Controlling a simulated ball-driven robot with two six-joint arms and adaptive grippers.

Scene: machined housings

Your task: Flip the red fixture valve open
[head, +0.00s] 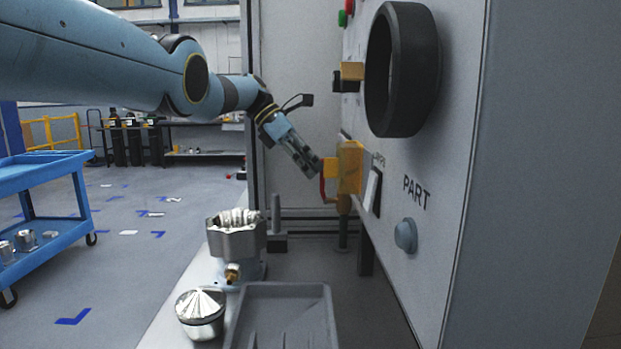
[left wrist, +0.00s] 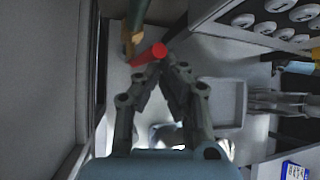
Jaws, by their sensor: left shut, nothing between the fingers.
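The red valve lever (head: 322,188) shows as a short red piece at the yellow valve body (head: 349,168) on the grey panel's side. In the head view it is partly hidden behind my fingertips. In the left wrist view the red lever (left wrist: 150,55) is a stubby red bar beside a yellow part (left wrist: 133,40). My left gripper (head: 314,168) points down and right with its tips right at the lever. In the left wrist view its fingers (left wrist: 166,74) converge, shut and empty, just short of the red bar. I cannot tell whether they touch. My right gripper is not in view.
The grey panel (head: 457,110) carries a large black ring (head: 402,70) and a blue-grey knob (head: 405,235). Below stand a machined housing (head: 236,240), a ribbed metal part (head: 201,312) and a grey tray (head: 283,318). A blue cart (head: 45,258) stands at left.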

